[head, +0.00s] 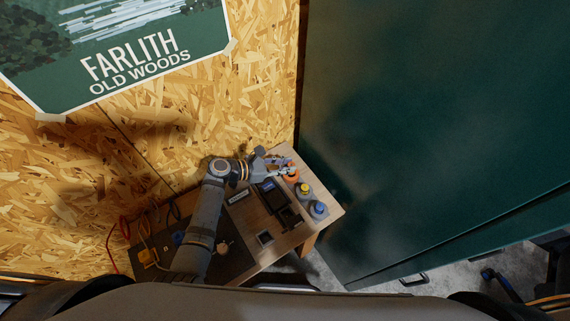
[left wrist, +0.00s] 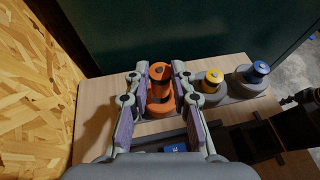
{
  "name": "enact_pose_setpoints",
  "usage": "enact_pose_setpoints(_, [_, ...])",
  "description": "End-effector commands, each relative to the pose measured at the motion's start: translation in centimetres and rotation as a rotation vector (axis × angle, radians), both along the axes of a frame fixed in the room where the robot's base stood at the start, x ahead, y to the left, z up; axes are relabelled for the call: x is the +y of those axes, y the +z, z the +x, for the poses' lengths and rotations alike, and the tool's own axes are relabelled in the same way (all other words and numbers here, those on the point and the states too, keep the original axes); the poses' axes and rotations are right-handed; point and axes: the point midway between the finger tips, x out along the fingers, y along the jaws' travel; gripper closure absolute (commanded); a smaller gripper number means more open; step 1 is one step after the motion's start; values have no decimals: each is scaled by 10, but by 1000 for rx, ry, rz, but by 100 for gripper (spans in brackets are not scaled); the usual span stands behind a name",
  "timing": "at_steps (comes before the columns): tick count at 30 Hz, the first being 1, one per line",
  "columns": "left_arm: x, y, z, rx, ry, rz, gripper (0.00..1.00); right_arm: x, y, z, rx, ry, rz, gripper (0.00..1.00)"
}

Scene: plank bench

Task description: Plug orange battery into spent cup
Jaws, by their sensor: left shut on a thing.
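My left gripper (head: 285,170) is at the far right corner of the bench, with its fingers on both sides of the orange battery (head: 293,178). In the left wrist view, the orange battery (left wrist: 160,88) is upright between the finger pads of the left gripper (left wrist: 160,95). Its wide lower part is orange and its narrower top has a dark end. The fingers are shut on it. Whether its base is lifted or seated is hard to tell. No cup can be surely identified as the spent one. My right gripper is not in view.
A yellow-topped piece (left wrist: 212,77) and a blue-topped piece (left wrist: 259,70), both with grey bodies, stand in a row right of the battery. A dark device (head: 271,195) lies nearby. Cables (head: 130,225) lie at the bench's left. A green panel (head: 400,120) rises beyond the bench.

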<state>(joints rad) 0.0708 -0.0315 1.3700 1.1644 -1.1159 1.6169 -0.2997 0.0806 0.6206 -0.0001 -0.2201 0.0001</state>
Motion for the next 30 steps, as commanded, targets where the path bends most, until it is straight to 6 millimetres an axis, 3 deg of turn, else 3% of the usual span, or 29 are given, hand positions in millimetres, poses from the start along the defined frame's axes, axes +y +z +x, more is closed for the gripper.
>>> enact_pose_setpoints(30, [0, 0, 0, 0, 0, -1, 100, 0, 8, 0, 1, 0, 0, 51])
